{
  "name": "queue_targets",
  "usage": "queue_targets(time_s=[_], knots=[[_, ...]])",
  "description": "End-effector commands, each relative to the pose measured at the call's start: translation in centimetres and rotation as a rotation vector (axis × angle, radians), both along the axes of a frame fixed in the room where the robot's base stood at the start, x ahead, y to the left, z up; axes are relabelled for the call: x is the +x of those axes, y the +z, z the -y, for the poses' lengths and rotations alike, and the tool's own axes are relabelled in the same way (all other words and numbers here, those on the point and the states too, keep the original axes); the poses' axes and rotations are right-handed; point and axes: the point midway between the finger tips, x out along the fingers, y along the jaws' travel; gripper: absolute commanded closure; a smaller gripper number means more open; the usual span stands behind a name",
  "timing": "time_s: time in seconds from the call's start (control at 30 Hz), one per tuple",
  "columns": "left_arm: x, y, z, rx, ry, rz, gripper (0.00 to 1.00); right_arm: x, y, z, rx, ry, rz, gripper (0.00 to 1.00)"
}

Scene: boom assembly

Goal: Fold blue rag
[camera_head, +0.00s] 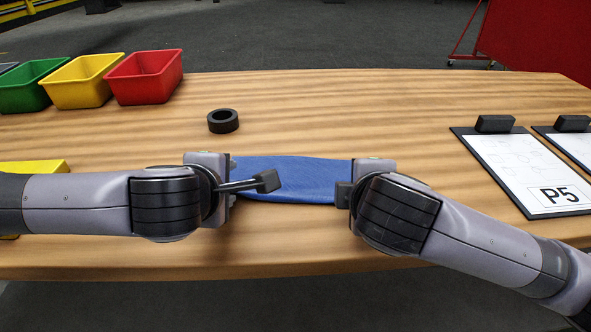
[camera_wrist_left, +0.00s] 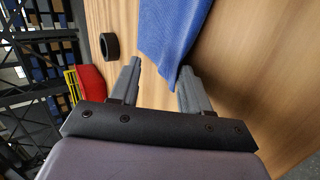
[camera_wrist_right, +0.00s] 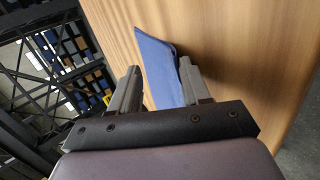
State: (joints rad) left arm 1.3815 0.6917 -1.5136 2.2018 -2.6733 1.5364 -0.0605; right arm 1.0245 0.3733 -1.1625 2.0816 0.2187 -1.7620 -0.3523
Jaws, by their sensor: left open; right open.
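The blue rag (camera_head: 293,178) lies on the wooden table near its front edge, flat and elongated from left to right. My left gripper (camera_head: 250,184) is at the rag's left end, and my right gripper (camera_head: 347,194) is at its right end. In the left wrist view the rag (camera_wrist_left: 172,30) reaches down between the two spread fingers of the left gripper (camera_wrist_left: 158,80). In the right wrist view the rag's end (camera_wrist_right: 160,68) lies between the spread fingers of the right gripper (camera_wrist_right: 158,82). Both grippers are open. The rag's ends are partly hidden by the grippers in the head view.
A black ring (camera_head: 223,121) lies behind the rag. Green (camera_head: 28,88), yellow (camera_head: 82,82) and red (camera_head: 145,77) bins stand at the back left. A clipboard marked P5 (camera_head: 527,172) lies at the right.

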Motion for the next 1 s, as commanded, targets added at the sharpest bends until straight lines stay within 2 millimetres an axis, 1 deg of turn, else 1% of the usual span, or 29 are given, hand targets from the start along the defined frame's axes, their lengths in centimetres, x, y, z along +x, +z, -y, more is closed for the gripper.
queue_targets(time_s=[0.23,0.53,0.8,1.0], knots=[[-1.3,3.3,0.1,-0.002,-0.002,0.004,0.53,-1.4,3.4,-0.1,0.004,0.004,0.004,0.53],[-4.4,7.1,0.1,-0.001,-0.004,0.005,0.53,-4.4,7.2,-0.1,-0.001,0.004,0.009,0.53],[-5.6,8.5,0.0,-0.001,-0.001,0.002,0.53,-5.6,8.7,-0.1,-0.001,0.008,0.009,0.53],[-6.0,8.9,0.0,-0.001,-0.001,0.001,0.53,-6.0,8.9,0.0,0.0,0.0,0.002,0.53]])
